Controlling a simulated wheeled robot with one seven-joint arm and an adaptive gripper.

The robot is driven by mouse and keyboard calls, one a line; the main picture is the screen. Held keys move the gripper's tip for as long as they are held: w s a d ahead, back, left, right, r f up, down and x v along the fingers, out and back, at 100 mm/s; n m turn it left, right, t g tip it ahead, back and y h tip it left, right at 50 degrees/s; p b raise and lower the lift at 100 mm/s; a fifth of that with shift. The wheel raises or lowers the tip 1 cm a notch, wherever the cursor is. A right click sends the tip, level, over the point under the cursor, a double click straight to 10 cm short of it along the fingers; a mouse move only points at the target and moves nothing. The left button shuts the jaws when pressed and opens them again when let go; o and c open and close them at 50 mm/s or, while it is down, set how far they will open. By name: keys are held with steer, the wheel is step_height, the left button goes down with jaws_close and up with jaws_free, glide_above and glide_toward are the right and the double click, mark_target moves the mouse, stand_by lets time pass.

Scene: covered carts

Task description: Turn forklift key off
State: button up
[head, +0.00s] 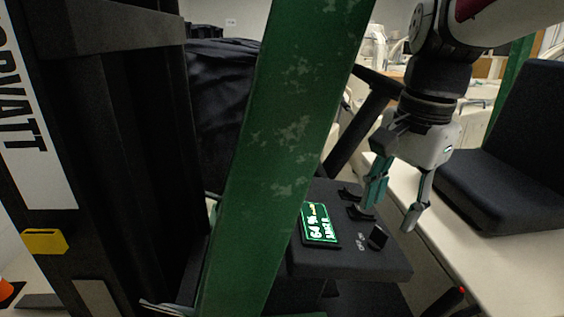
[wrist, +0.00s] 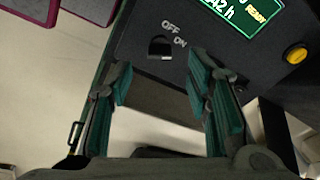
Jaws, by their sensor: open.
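The forklift key (head: 377,237) is a small black knob on the dark control panel (head: 350,263), beside white OFF and ON labels. In the wrist view the key (wrist: 160,48) sits just left of the ON label and below OFF. I cannot tell clearly which label it points at. My gripper (head: 388,217) hangs above the panel with its teal-padded fingers apart and nothing between them. In the wrist view my gripper (wrist: 161,76) has a finger on either side, with the key ahead of the gap, apparently untouched.
A lit green display (head: 319,224) is left of the key. A yellow button (wrist: 295,53) is on the panel in the wrist view. A green post (head: 285,130) crosses the head view. A black seat (head: 520,150) stands at right.

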mark_target(382, 231)
steer(key=shift+w+a+f, duration=0.1)
steer(key=shift+w+f, duration=0.05)
steer(key=shift+f, duration=1.25)
steer(key=shift+w+a+f, duration=0.1)
steer(key=shift+f, duration=1.25)
steer(key=shift+c, duration=0.6)
jaws_close()
